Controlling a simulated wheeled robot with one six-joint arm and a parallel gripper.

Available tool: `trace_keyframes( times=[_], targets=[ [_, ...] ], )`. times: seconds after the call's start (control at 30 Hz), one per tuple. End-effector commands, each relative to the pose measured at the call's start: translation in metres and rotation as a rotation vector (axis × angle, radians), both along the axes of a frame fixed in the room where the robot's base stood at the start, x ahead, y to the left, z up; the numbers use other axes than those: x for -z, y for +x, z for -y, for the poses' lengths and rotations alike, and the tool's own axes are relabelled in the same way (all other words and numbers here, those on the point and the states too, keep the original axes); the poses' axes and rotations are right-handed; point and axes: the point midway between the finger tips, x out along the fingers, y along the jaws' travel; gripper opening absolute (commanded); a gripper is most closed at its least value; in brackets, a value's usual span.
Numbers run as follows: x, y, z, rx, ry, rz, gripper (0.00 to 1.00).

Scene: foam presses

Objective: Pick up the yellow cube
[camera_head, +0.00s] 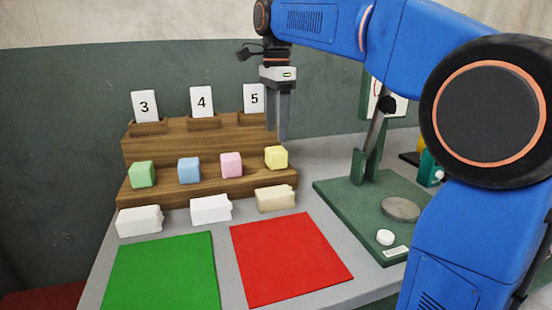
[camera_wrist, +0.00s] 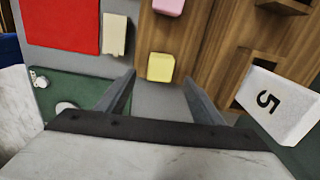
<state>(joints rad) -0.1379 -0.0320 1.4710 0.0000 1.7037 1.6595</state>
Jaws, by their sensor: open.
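The yellow cube (camera_head: 276,157) sits at the right end of the lower wooden step, right of a pink cube (camera_head: 231,164). In the wrist view the yellow cube (camera_wrist: 161,67) shows just beyond the gap between the fingertips. My gripper (camera_head: 279,138) points down and is open and empty. In the head view its fingertips appear a little above the yellow cube; the exact distance is hard to tell. The fingers also show in the wrist view (camera_wrist: 158,78), spread apart.
A blue cube (camera_head: 189,170) and a green cube (camera_head: 142,174) share the wooden step (camera_head: 210,184). Number cards 3, 4 and 5 (camera_head: 254,98) stand behind, card 5 close to my gripper. Pale blocks (camera_head: 211,209) lie in front, then green (camera_head: 162,272) and red mats (camera_head: 290,258). A green press (camera_head: 375,205) stands right.

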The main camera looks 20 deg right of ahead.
Motion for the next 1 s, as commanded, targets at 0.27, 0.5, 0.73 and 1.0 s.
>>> trace_keyframes(
  times=[0.27, 0.5, 0.73, 1.0],
  targets=[
    [0.023, 0.0, 0.0, 0.0, 0.0, 0.001, 0.61],
    [0.048, 0.0, 0.0, 0.0, 0.0, -0.001, 0.61],
    [0.072, 0.001, 0.0, 0.0, 0.0, 0.001, 0.61],
    [0.074, 0.001, 0.0, 0.0, 0.0, 0.001, 0.61]
  ],
)
